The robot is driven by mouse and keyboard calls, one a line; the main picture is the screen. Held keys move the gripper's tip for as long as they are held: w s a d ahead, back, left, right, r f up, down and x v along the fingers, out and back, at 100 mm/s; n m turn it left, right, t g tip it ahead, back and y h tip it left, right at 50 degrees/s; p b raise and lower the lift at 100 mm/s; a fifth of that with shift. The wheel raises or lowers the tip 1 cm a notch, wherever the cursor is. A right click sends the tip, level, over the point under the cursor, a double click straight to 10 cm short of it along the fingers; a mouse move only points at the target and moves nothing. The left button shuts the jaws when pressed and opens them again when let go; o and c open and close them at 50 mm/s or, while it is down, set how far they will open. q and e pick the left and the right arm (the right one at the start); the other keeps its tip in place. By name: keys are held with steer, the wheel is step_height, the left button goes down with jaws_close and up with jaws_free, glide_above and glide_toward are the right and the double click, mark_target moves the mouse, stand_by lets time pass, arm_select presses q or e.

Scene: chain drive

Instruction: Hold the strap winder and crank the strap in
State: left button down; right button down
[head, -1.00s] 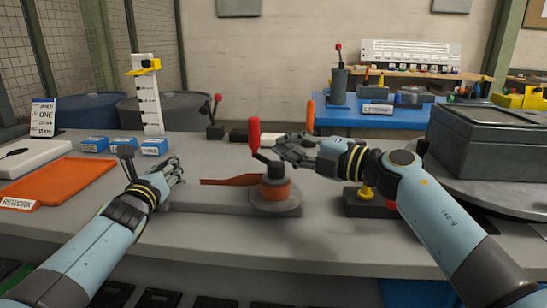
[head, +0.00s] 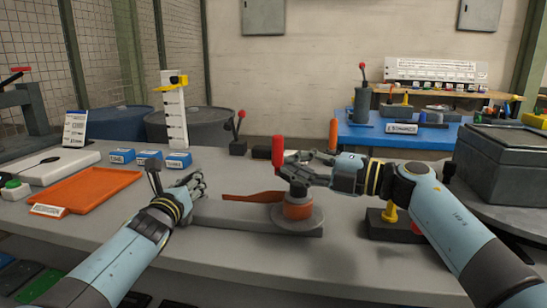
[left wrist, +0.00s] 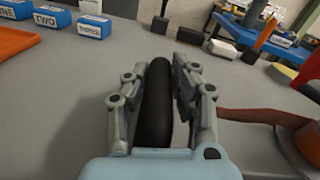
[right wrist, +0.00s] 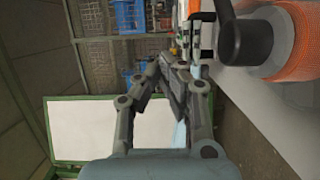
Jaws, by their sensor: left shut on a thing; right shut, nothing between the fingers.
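The strap winder stands on the bench in the head view, with a grey base bar (head: 235,215), an orange-wound spool (head: 298,211) and a crank with an upright red knob (head: 278,149). A rust-brown strap (head: 250,197) runs left from the spool; it also shows in the left wrist view (left wrist: 250,116). My left gripper (head: 196,186) is shut on an upright black handle (left wrist: 157,100) left of the strap. My right gripper (head: 290,170) is shut and empty beside the crank, above the spool, partly hiding the crank arm. In the right wrist view the black crank (right wrist: 245,42) lies right of the fingers.
An orange tray (head: 85,190) and several blue labelled blocks (head: 148,157) lie to the left. A grey box (head: 505,165) stands at the right, and a dark block with a yellow post (head: 390,213) sits nearer. An orange upright handle (head: 333,134) stands behind my right gripper.

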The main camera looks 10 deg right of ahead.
mark_target(274, 154)
steer(key=shift+w+a, duration=0.6)
steer(key=shift+w, duration=0.55)
steer(key=shift+w+a, duration=0.6)
steer(key=shift+w, duration=0.6)
steer(key=shift+w+a, duration=0.6)
steer(key=shift+w, duration=0.55)
steer(key=shift+f+t, duration=0.1)
steer(key=shift+t, duration=0.2)
steer(key=shift+w+a+m+h, duration=0.1)
steer(key=shift+m+h, duration=0.3)
steer(key=shift+w+m+t+h, duration=0.15)
steer(key=shift+m+t+h, duration=0.3)
steer(key=shift+t, duration=0.25)
steer(key=shift+f+h, duration=0.1)
steer(key=shift+h, duration=0.15)
